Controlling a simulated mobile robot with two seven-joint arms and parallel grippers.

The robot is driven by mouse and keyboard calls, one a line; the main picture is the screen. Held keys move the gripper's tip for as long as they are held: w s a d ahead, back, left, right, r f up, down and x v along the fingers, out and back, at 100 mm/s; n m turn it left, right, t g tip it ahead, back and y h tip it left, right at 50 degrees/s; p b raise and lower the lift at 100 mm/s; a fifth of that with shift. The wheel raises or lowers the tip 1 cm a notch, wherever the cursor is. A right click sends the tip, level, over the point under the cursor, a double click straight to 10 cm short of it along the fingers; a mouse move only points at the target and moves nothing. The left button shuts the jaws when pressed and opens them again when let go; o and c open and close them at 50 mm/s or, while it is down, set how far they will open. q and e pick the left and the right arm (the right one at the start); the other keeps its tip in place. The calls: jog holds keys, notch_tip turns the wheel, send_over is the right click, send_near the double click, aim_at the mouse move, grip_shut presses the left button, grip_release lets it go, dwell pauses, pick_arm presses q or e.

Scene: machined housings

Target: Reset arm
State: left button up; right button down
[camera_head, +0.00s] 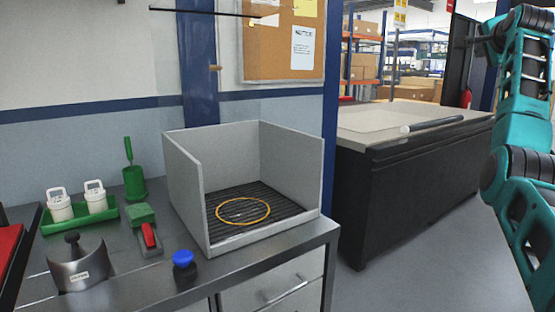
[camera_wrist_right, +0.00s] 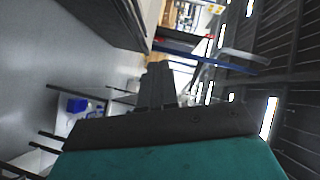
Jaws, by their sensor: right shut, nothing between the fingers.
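My right arm, teal and black, is raised at the right edge of the head view. My right gripper shows in the right wrist view (camera_wrist_right: 157,82), with its dark fingers together and nothing between them. It is up in the air, apart from the workbench and everything on it. My left gripper is not in either view.
A metal workbench (camera_head: 275,262) stands at left. It bears a grey open-fronted box (camera_head: 185,185) with a yellow ring (camera_head: 243,222) on its ribbed floor, a blue-topped knob (camera_head: 183,258), a green tray (camera_head: 80,219) with white containers, and a steel pot (camera_head: 78,272). A dark cabinet (camera_head: 400,190) stands behind.

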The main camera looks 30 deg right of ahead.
jog(key=w+a+f+n+t, duration=0.1)
jog(key=w+a+f+n, duration=0.45)
jog(key=f, duration=0.25)
jog(key=w+a+f+n, duration=0.4)
jog(key=w+f+n, duration=0.25)
jog(key=f, duration=0.25)
jog(key=s+a+f+n+y, duration=0.1)
jog(key=a+f+n+y, duration=0.1)
jog(key=a+f+n, duration=0.6)
jog(key=s+a+f+n+t+y, duration=0.1)
jog(key=a+f+n+y, duration=0.3)
jog(key=f, duration=0.9)
jog(key=s+a+f+n+y, duration=0.1)
jog(key=a+f+n, duration=0.3)
jog(key=a+f, duration=0.45)
jog(key=s+a+f+n+g+y, duration=0.2)
jog(key=s+a+f+n+y, duration=0.15)
jog(key=s+a+f, duration=0.55)
jog(key=s+a+f+n+g+y, duration=0.1)
jog(key=s+a+f+n+y, duration=0.25)
jog(key=s+a+f, duration=0.45)
jog(key=s+a+f+m+t+p, duration=0.1)
jog(key=s+a+m, duration=0.3)
jog(key=a+m, duration=0.4)
jog(key=shift+a+f+m+p, duration=0.15)
jog(key=shift+a+m+p, duration=0.25)
jog(key=shift+a, duration=2.75)
